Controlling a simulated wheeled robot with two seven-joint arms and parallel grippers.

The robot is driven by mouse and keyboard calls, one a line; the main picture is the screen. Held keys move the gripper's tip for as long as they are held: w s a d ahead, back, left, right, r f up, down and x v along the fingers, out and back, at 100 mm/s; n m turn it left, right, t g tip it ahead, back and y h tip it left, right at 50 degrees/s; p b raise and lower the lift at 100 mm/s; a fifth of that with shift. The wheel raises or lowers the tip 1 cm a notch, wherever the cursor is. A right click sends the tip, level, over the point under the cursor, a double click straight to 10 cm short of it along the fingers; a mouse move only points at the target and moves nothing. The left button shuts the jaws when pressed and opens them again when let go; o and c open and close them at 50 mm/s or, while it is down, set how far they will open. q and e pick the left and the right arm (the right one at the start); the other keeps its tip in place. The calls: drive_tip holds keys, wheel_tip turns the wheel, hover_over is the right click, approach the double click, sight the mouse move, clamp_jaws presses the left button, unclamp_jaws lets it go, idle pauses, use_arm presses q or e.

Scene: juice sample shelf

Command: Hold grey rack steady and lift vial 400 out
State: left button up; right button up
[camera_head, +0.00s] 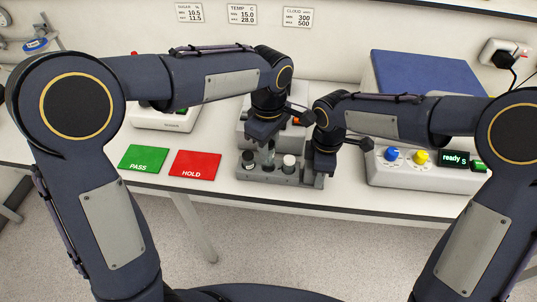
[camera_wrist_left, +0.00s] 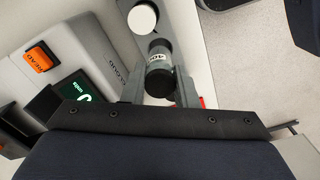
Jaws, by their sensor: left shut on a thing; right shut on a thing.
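The grey rack (camera_head: 268,178) stands near the table's front edge. Vial 400 (camera_wrist_left: 159,60), dark-capped with a white label reading 400, is between the fingers of my left gripper (camera_wrist_left: 160,92) in the left wrist view. In the head view my left gripper (camera_head: 268,148) is above the rack's middle, shut on this vial. I cannot tell how deep the vial sits in the rack. My right gripper (camera_head: 320,172) is shut on the rack's right end; its fingers are mostly hidden. A black-capped vial (camera_head: 249,157) and a white-capped vial (camera_head: 289,162) stand left and right in the rack.
A green PASS mat (camera_head: 143,158) and a red HOLD mat (camera_head: 195,165) lie to the left. The cloud meter, with an orange READ button (camera_wrist_left: 40,57), is close behind the rack. A device with blue and yellow knobs (camera_head: 422,157) stands at right.

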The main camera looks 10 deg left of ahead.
use_arm(q)
wheel_tip(320, 180, up, 5)
drive_tip(key=shift+r, duration=0.1)
use_arm(e)
drive_tip(key=o, duration=1.3)
drive_tip(key=shift+c, duration=0.2)
